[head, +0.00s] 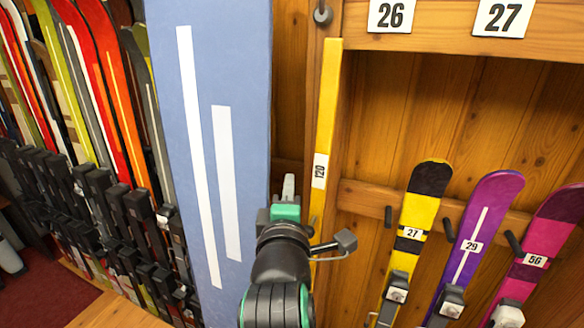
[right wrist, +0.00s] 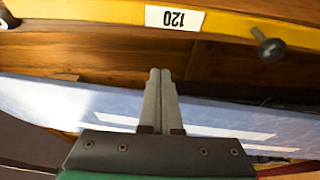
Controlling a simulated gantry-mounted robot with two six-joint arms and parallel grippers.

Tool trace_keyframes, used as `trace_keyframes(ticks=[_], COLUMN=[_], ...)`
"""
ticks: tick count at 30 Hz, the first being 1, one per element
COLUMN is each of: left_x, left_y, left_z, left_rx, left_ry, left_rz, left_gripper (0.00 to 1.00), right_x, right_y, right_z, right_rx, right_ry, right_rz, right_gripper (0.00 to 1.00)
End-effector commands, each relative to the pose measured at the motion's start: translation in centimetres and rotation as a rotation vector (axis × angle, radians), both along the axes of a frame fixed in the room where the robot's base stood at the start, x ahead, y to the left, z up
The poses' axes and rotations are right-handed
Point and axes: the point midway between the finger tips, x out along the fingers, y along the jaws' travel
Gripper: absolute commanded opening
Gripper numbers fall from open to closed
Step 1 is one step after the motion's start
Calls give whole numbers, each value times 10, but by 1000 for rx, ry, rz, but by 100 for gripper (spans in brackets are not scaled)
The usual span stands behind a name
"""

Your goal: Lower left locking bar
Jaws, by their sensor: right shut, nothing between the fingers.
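A long yellow bar (head: 327,110) with a white "120" label stands upright along the wooden post, just right of a tall blue panel (head: 165,100). I cannot tell whether this bar is the left locking bar. My right gripper (head: 289,188) is in front of the wood between the blue panel and the yellow bar, its fingers pointing up in the head view. The right wrist view shows its fingers (right wrist: 160,78) together and empty, apart from the yellow bar (right wrist: 90,14). My left gripper is not in view.
A dark round-headed peg (head: 323,14) sticks out above the yellow bar. Skis numbered 27 (head: 428,190), 29 (head: 485,205) and 56 (head: 553,235) stand in the rack at right. Many skis (head: 110,70) with bindings line the left. A wooden surface (head: 115,312) shows at the bottom left.

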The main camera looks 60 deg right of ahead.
Motion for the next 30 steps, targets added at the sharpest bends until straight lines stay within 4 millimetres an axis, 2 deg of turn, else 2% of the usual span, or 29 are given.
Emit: trace_keyframes(ticks=[7, 11, 25, 27, 30], left_x=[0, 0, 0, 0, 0], left_y=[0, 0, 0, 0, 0], left_z=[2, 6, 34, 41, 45], left_rx=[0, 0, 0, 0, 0], left_ry=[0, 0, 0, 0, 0], left_rz=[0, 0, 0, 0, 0], left_gripper=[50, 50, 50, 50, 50], right_x=[0, 4, 43, 27, 14], right_y=[-1, -10, -94, -93, -94], right_z=[2, 4, 6, 6, 4], right_rx=[-2, -3, -1, -2, -2], right_ry=[-1, 2, 2, -2, -1], right_rz=[-1, -3, -4, -3, -2], right_gripper=[0, 0, 0, 0, 0])
